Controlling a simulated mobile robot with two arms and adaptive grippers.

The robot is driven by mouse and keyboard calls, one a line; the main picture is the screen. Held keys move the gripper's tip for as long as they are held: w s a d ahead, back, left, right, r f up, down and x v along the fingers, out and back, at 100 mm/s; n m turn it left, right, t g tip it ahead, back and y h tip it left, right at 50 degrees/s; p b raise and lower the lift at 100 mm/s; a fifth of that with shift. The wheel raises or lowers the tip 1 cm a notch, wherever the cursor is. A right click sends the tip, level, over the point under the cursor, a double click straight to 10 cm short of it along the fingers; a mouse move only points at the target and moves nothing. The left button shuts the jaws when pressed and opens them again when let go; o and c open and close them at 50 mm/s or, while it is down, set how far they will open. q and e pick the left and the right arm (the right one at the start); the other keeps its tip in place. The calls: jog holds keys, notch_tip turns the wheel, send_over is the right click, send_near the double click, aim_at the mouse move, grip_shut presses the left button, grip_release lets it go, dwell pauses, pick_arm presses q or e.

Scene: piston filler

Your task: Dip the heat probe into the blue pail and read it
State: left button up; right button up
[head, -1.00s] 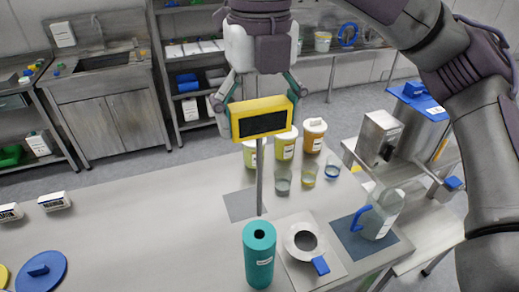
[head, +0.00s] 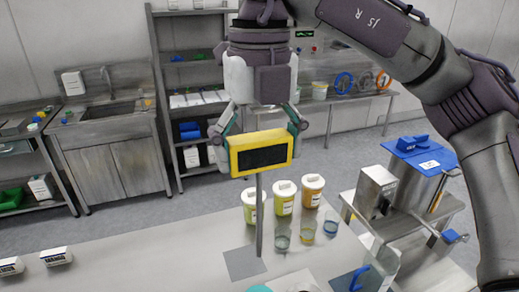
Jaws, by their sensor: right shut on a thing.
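The heat probe (head: 259,153) is a yellow box with a dark display face and a long thin metal rod pointing straight down. My right gripper (head: 262,125) is shut on the box from behind, one finger at each upper side. The rod's lower end shows in front of a grey square mat (head: 243,263) on the table; I cannot tell whether it touches. The display shows no legible reading. I cannot make out a blue pail; a clear cup with a blue band (head: 330,223) stands right of the rod. My left gripper is not in view.
Several lidded tubs, including a yellow one (head: 284,198), and clear cups stand right of the rod. A metal machine with a blue lid (head: 420,150) stands at right. A blue-handled jug (head: 380,272) is at the front right. The table's left middle is clear.

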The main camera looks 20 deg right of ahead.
jog(key=shift+r+p, duration=3.35)
jog(key=shift+r, duration=0.55)
jog(key=shift+r+p, duration=0.45)
jog(key=shift+r, duration=2.35)
